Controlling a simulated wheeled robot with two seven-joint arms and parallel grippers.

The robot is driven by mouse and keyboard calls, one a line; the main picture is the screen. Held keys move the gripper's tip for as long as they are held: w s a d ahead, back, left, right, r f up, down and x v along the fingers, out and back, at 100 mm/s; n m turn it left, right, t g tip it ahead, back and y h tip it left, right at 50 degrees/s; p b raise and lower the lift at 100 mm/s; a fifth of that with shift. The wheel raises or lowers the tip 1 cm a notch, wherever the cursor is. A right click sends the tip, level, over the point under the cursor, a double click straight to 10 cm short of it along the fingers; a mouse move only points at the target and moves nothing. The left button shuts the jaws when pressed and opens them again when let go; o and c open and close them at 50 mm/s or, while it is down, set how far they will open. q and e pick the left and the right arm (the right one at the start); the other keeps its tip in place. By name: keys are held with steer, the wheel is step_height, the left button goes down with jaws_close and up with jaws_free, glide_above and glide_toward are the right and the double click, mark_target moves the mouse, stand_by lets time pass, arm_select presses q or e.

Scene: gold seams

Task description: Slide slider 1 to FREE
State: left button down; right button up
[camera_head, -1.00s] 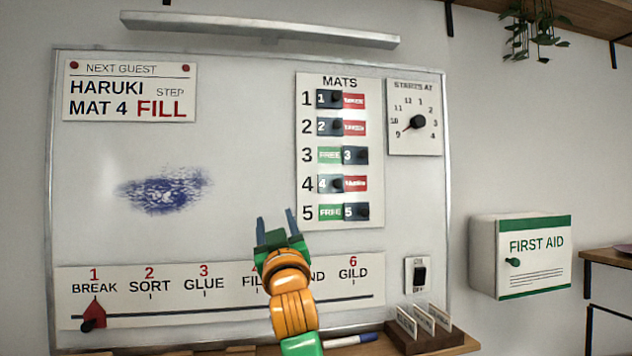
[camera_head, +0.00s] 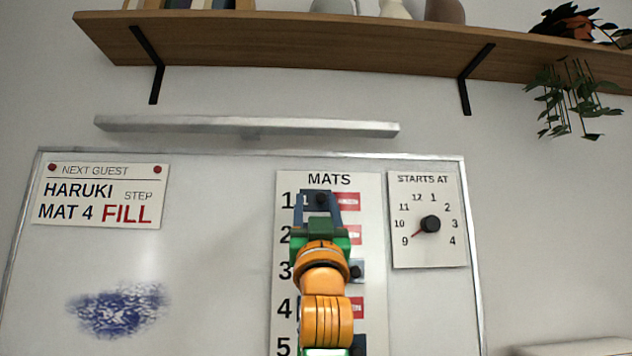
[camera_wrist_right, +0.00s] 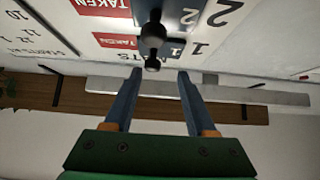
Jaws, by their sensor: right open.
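Slider 1 (camera_head: 321,199) is a dark block with a black knob in the top row of the MATS panel (camera_head: 374,206). It sits at the left of its row, with the red TAKEN label showing to its right. My right gripper (camera_head: 317,195) is open, its two blue fingers pointing up on either side of slider 1 in the head view. In the right wrist view, slider 1 (camera_wrist_right: 176,48) lies just beyond the open fingertips (camera_wrist_right: 158,74), with nothing held. Contact cannot be told. My left gripper is not in view.
My right arm hides parts of rows 2 to 5. Slider 3 (camera_head: 356,271) shows at the right of its row. The STARTS AT dial (camera_head: 430,224) is right of the panel. A metal ledge (camera_head: 250,126) and wooden shelf (camera_head: 300,43) are above.

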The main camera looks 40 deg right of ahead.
steer(key=shift+w+d+r, duration=0.15)
steer(key=shift+d+r, duration=0.2)
steer(key=shift+d, duration=0.1)
steer(key=shift+d+f, duration=0.25)
steer(key=shift+d, duration=0.4)
steer(key=shift+c, duration=0.4)
steer(key=shift+a, duration=0.3)
jaws_close()
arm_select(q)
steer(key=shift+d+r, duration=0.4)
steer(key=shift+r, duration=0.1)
arm_select(e)
steer(key=s+d, duration=0.2)
steer(key=s+d+b, duration=0.1)
steer(key=s+d, duration=0.1)
steer(key=d, duration=0.1)
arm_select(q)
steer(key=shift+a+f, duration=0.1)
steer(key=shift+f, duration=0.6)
arm_select(e)
steer(key=shift+a+r, duration=0.1)
steer(key=shift+a, duration=0.05)
